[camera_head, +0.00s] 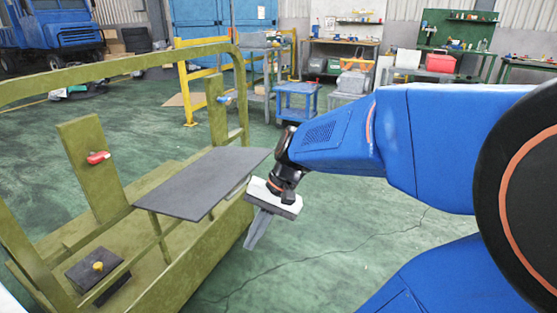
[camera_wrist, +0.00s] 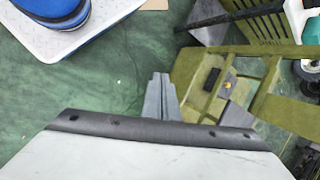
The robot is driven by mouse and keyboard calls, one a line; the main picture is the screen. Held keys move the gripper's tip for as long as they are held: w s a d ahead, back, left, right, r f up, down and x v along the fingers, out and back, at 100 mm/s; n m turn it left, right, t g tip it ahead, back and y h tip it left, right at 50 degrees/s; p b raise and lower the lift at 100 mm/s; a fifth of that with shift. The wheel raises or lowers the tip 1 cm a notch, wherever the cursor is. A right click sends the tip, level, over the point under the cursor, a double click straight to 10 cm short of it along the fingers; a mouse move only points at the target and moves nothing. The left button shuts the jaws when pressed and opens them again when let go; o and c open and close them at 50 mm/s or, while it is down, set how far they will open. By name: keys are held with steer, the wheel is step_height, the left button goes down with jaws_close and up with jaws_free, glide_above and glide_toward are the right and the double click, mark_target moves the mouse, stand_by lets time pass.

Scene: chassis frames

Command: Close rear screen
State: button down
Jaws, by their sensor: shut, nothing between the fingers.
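A dark grey flat panel (camera_head: 205,182), which looks like the rear screen, lies roughly level across the near rail of the olive chassis frame (camera_head: 225,235). My gripper (camera_head: 252,240) is just right of the panel's right end, outside the frame, with its fingers pointing down. Its fingers are together and empty. In the wrist view my gripper (camera_wrist: 160,82) shows over the green floor, left of the olive frame (camera_wrist: 265,70). I cannot tell which dark piece in the wrist view is the same panel.
Two olive uprights carry a red handle (camera_head: 97,157) and a blue-and-red handle (camera_head: 227,99). A dark plate with a yellow knob (camera_head: 98,266) sits low in the frame. Yellow railings (camera_head: 187,85) and a blue cart (camera_head: 297,100) stand behind. Floor right of the frame is clear.

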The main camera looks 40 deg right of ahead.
steer(key=w+d+m+t+y, duration=0.3)
steer(key=w+d+m, duration=0.3)
steer(key=w, duration=0.2)
steer(key=w+d+m+t+y, duration=0.2)
steer(key=w+d+m+y, duration=0.25)
steer(key=w, duration=0.25)
steer(key=w+d+f+m+t+h, duration=0.25)
steer(key=d+m+t, duration=0.3)
steer(key=d, duration=0.65)
steer(key=w+d+f+m+t+h, duration=0.1)
steer(key=w+d+f+m+t, duration=0.35)
steer(key=d, duration=0.75)
steer(key=w+a+r+m, duration=0.2)
steer(key=w+a+r, duration=0.3)
steer(key=w, duration=0.3)
steer(key=shift+r, duration=0.65)
steer(key=shift+a, duration=0.1)
